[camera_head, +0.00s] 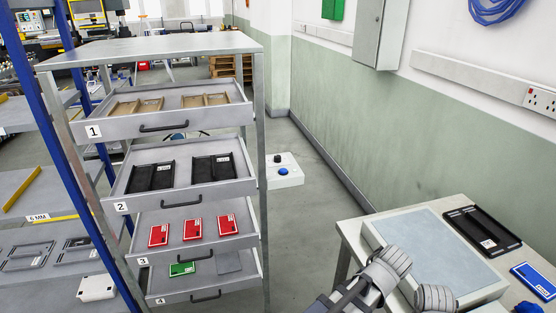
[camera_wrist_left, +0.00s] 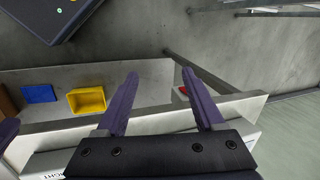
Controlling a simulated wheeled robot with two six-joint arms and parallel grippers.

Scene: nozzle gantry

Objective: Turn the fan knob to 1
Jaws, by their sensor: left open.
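No fan or knob marked as a fan knob can be made out for certain. A white box (camera_head: 285,172) stands low behind the drawer rack in the head view, with a small black knob-like part (camera_head: 277,157) and a blue round button (camera_head: 283,171) on top. I cannot read any marks on it. My left gripper (camera_wrist_left: 160,73) is open and empty in the left wrist view, its two purple fingers apart.
A rack with several open drawers (camera_head: 188,187) fills the left-centre. A table with a light blue mat (camera_head: 432,245) and black tray (camera_head: 482,230) stands at right, beside a green wall. The left wrist view shows a yellow bin (camera_wrist_left: 87,100) and blue block (camera_wrist_left: 38,93).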

